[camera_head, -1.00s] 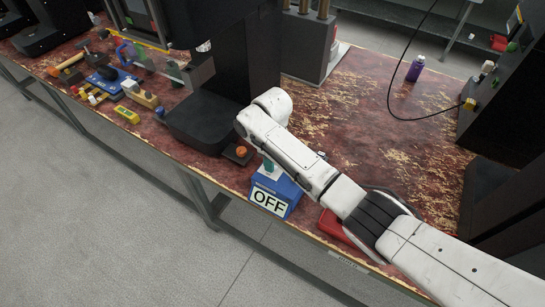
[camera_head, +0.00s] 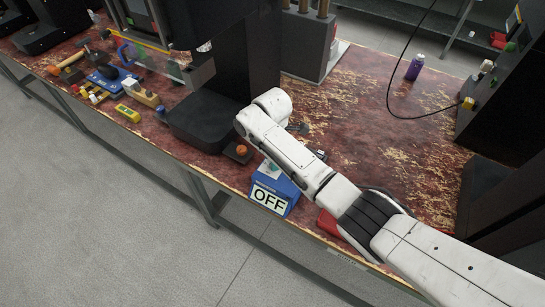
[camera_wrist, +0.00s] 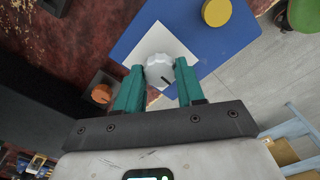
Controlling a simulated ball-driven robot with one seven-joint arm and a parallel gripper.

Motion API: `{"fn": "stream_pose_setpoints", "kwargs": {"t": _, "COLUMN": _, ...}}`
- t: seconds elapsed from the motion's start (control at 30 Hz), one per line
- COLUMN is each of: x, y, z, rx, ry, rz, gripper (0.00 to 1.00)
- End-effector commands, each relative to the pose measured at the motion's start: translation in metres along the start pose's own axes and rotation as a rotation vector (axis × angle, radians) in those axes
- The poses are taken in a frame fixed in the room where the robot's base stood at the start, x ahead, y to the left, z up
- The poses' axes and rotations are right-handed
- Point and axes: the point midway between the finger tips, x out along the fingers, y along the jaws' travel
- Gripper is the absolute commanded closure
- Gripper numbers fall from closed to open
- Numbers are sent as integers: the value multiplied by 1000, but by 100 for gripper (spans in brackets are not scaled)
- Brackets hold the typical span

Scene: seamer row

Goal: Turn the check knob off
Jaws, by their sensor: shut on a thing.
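The check knob (camera_wrist: 159,70) is a light grey round knob with a dark pointer line, on a white square plate on top of a blue box (camera_wrist: 127,42). In the wrist view my gripper (camera_wrist: 160,76) has its teal fingers on either side of the knob, shut on it. The pointer line points toward the gripper's palm, slightly right. In the head view the blue box (camera_head: 264,180) stands near the table's front edge with a white OFF sign (camera_head: 269,199) on its front. My arm hides the knob there.
A yellow round button (camera_wrist: 216,12) sits on the same box. An orange knob (camera_head: 241,150) on a small dark base is just left of the box. A black machine base (camera_head: 205,122) stands behind it. A red object (camera_head: 328,224) lies right of the box, partly under my arm.

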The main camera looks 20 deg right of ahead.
Motion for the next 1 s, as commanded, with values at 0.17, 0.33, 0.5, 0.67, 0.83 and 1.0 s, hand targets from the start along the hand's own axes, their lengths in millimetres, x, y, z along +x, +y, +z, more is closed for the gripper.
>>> {"fn": "stream_pose_setpoints", "kwargs": {"t": 0.17, "x": -1, "y": 1, "z": 0, "rx": -53, "ry": 2, "rz": 3, "gripper": 92}}
{"fn": "stream_pose_setpoints", "kwargs": {"t": 0.33, "x": -1, "y": 1, "z": 0, "rx": -75, "ry": 2, "rz": 3, "gripper": 92}}
{"fn": "stream_pose_setpoints", "kwargs": {"t": 0.5, "x": -1, "y": 1, "z": 0, "rx": -80, "ry": 1, "rz": 3, "gripper": 92}}
{"fn": "stream_pose_setpoints", "kwargs": {"t": 0.67, "x": -1, "y": 1, "z": 0, "rx": -79, "ry": 1, "rz": 3, "gripper": 92}}
{"fn": "stream_pose_setpoints", "kwargs": {"t": 0.83, "x": -1, "y": 1, "z": 0, "rx": -79, "ry": 1, "rz": 3, "gripper": 51}}
{"fn": "stream_pose_setpoints", "kwargs": {"t": 1.0, "x": 0, "y": 0, "z": 0, "rx": -78, "ry": 0, "rz": 1, "gripper": 37}}
